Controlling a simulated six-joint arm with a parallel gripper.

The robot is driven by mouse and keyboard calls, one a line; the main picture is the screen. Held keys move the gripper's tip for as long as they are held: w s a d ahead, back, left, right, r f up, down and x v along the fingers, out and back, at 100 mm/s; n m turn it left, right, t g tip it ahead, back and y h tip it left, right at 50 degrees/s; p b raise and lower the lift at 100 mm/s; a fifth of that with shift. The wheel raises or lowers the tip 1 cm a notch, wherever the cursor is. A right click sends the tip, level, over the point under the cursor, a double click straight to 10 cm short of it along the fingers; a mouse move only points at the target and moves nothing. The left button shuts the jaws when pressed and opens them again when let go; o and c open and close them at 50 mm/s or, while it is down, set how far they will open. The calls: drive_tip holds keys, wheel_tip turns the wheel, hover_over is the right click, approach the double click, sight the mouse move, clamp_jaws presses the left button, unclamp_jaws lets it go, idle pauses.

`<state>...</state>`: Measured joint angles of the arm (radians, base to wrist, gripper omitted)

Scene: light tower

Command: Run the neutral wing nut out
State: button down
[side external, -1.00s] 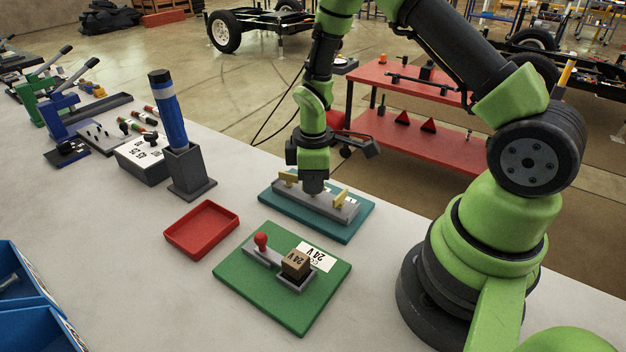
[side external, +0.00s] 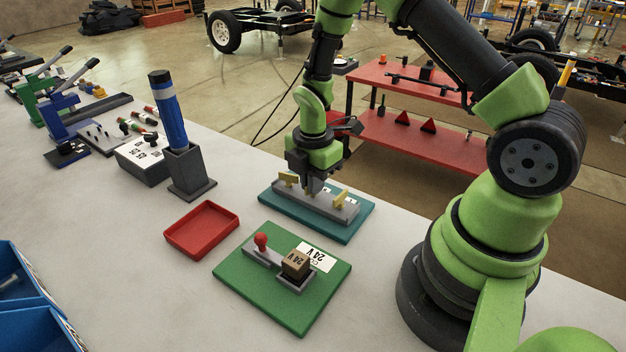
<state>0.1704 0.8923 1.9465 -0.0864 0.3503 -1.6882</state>
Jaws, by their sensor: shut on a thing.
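A grey terminal block (side external: 327,209) lies on a teal base plate (side external: 355,228). A yellow wing nut (side external: 287,179) stands at its left end and another yellow wing nut (side external: 341,200) stands near its right end. My gripper (side external: 312,190) points straight down at the middle of the block, between these two. Its jaws are shut on the middle wing nut, which they hide almost wholly.
A green board (side external: 300,318) with a red-knobbed lever (side external: 261,241) and a 24 V block (side external: 295,264) lies in front. An empty red tray (side external: 202,229) is to its left. A grey holder (side external: 188,172) with a blue cylinder (side external: 166,110) stands farther left.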

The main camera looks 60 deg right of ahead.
drive_tip(key=shift+d+f+n, duration=0.1)
drive_tip(key=shift+f+n, duration=0.05)
drive_tip(key=shift+n, duration=0.25)
drive_tip(key=c, duration=1.3)
unclamp_jaws()
drive_tip(key=shift+s, duration=0.2)
drive_tip(key=r, duration=1)
drive_tip(key=shift+w+r, duration=0.15)
drive_tip(key=shift+w, duration=0.15)
